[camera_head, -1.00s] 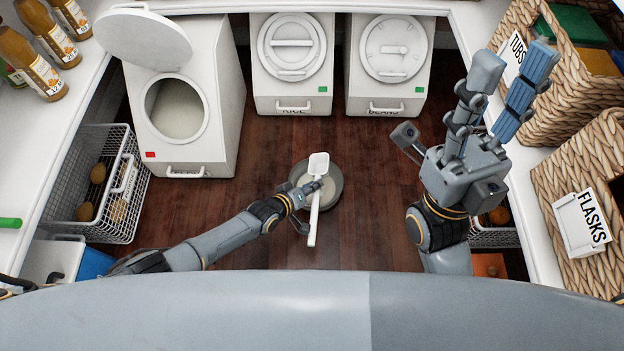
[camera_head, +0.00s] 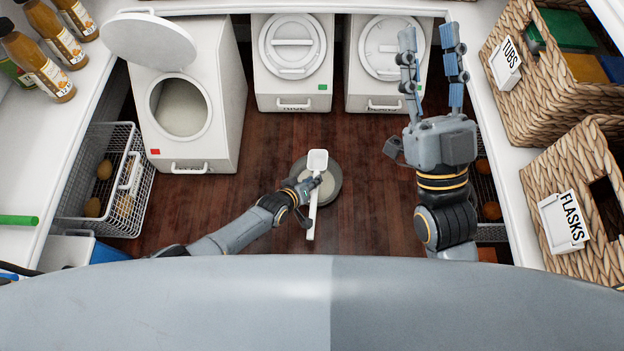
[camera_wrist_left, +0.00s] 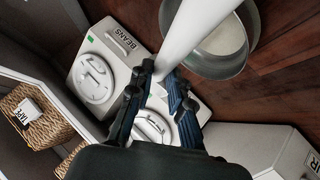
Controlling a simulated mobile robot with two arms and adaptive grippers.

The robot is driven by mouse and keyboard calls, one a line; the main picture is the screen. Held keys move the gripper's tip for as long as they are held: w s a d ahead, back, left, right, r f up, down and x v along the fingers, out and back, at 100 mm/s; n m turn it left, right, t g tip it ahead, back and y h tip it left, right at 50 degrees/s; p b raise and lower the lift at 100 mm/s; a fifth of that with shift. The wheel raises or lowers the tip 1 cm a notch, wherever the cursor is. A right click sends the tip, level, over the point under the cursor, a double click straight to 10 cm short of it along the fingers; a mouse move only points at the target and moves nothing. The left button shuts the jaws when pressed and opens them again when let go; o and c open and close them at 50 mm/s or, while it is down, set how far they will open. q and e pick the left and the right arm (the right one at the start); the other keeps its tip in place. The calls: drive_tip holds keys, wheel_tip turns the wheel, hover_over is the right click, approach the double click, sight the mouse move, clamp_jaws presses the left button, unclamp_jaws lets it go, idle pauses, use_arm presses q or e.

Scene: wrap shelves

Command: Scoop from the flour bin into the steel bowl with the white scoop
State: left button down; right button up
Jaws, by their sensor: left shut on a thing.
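The white scoop (camera_head: 316,165) is held by its handle over the steel bowl, its head toward the bins. My left gripper (camera_head: 310,190) is shut on the scoop handle, which also shows in the left wrist view (camera_wrist_left: 200,35). The steel bowl (camera_head: 335,190) is on the floor below and holds some white flour, also seen in the left wrist view (camera_wrist_left: 215,68). The flour bin (camera_head: 215,130) stands at the left with its lid (camera_head: 150,42) open and pale flour inside. My right gripper (camera_head: 431,80) is raised at the right, open and empty, fingers apart.
Closed rice (camera_head: 290,90) and beans (camera_head: 390,95) bins stand at the back. A wire basket (camera_head: 100,200) with potatoes is at the left. Wicker baskets (camera_head: 540,100) and bottles (camera_head: 40,70) line the side shelves. The floor between is mostly clear.

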drive_tip(key=w+f+g+h+p, duration=0.1)
drive_tip(key=w+f+g, duration=0.3)
drive_tip(key=f, duration=0.4)
drive_tip(key=shift+g+h+p, duration=0.4)
drive_tip(key=shift+g+p, duration=0.05)
drive_tip(key=shift+g, duration=0.35)
